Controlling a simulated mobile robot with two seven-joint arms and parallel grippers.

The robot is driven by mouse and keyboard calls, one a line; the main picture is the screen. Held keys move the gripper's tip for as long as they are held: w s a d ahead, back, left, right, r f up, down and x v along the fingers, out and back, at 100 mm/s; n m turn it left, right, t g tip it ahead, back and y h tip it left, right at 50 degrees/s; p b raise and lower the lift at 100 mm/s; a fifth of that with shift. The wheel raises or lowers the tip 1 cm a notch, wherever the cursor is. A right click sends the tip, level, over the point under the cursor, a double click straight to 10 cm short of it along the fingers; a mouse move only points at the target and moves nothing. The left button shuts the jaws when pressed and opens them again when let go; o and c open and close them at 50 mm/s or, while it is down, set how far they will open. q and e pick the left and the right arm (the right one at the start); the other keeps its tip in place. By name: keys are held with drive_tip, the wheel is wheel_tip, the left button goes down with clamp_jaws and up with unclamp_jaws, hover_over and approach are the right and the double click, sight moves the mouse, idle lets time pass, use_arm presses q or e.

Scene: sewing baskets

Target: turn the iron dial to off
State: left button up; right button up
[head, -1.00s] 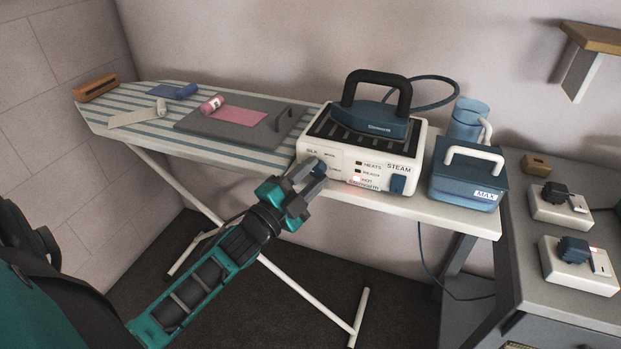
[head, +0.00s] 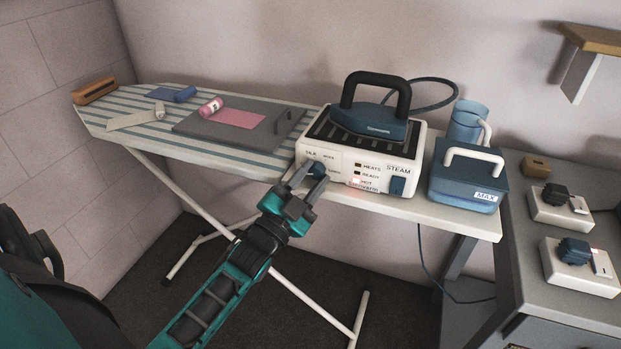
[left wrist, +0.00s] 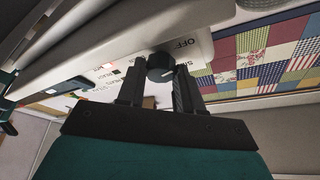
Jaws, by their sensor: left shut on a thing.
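The iron station (head: 400,146) is a white box with the iron (head: 375,122) resting on top. Its dark blue dial (head: 317,169) is at the left of the front panel. My left gripper (head: 304,180) reaches it from the lower left and is shut on the dial, which also shows between the fingers in the left wrist view (left wrist: 160,66). There the dial's white mark lies on the side toward a partly hidden label beginning with "S", away from the "OFF" label (left wrist: 182,43). My right gripper is not in view.
A blue water tank (head: 466,172) marked MAX stands right of the station. The striped ironing board (head: 222,151) extends left with pink cloth (head: 238,118) on a grey mat. A red lamp (head: 356,182) glows on the panel. Sockets with plugs (head: 574,252) sit at right.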

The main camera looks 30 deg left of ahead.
use_arm(q)
drive_tip(key=o, duration=1)
drive_tip(key=shift+o, duration=0.2)
drive_tip(key=v, duration=1.3)
